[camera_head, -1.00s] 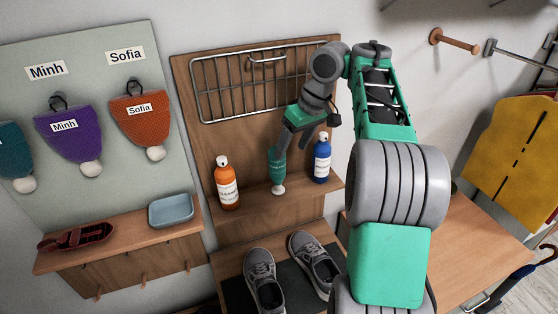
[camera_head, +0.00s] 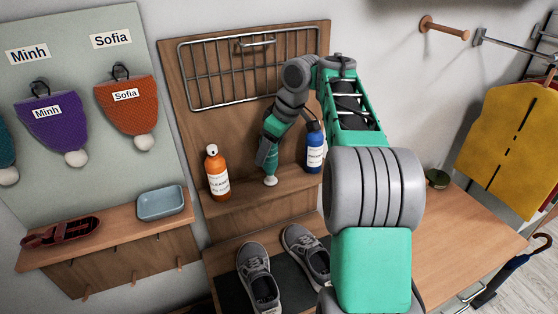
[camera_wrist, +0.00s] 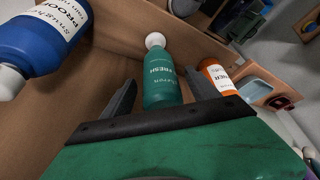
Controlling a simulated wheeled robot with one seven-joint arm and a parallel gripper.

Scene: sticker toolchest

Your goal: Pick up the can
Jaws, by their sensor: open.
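Three cans stand on the small wooden shelf (camera_head: 243,197). The teal can (camera_head: 270,163) is in the middle, upside down, with its white cap at the shelf. It also shows in the wrist view (camera_wrist: 163,72), with a "FRESH" label. My gripper (camera_wrist: 157,90) is open, with one finger on each side of the teal can's base end. Whether the fingers touch it, I cannot tell. In the head view, my gripper (camera_head: 270,137) covers the can's upper end. The orange can (camera_head: 217,176) stands upright at left, the blue can (camera_head: 314,152) upright at right.
A wire rack (camera_head: 250,70) hangs on the board above the shelf. Grey shoes (camera_head: 258,278) sit below it. In the wrist view, the blue can (camera_wrist: 42,35) is close to my left finger.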

